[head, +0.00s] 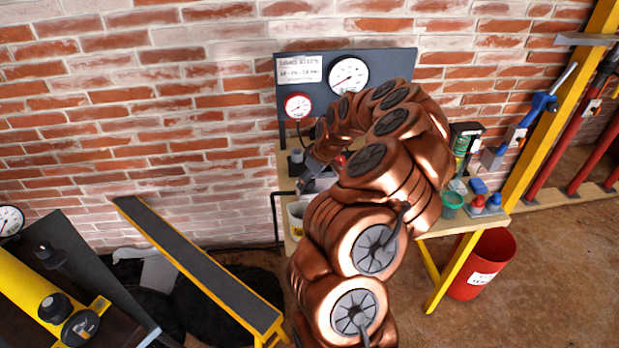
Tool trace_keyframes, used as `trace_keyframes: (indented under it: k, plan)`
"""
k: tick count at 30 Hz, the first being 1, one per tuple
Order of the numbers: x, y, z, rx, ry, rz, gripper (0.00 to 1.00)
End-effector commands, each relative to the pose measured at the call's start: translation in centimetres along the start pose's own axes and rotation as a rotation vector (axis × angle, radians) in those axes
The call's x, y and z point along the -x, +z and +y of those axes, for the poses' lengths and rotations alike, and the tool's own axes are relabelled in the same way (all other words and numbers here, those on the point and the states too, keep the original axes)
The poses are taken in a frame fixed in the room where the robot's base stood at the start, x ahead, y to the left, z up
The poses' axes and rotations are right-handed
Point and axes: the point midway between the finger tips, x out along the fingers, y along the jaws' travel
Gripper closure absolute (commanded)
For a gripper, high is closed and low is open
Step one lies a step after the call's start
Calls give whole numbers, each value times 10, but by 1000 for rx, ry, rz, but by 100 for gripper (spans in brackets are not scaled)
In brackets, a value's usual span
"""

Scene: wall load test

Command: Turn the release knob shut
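My copper arm reaches over a wooden bench (440,228) to a dark gauge panel (398,68) on the brick wall. My gripper (306,172) is at the bench's left end, below the small red-rimmed gauge (298,106). It is small and partly hidden by my arm, so its finger opening cannot be made out. A small red part (341,158) shows beside the gripper. I cannot tell whether it is the release knob. No release knob is clearly visible, and my arm covers much of the bench. A large white gauge (348,75) is on the panel.
A white container (296,216) stands near the bench's left end. A red bucket (484,264) is on the floor. A sloped dark yellow-edged beam (195,262) and yellow equipment (30,295) are at left.

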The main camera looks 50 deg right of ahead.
Motion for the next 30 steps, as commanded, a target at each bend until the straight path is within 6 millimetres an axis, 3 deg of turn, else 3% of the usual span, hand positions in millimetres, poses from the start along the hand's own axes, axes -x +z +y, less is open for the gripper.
trace_keyframes:
  k: [2,14,30]
  plan:
    - [0,0,0,0,0,0,46]
    - [0,0,0,0,-1,0,88]
    - [-7,4,-1,-130,53,-3,88]
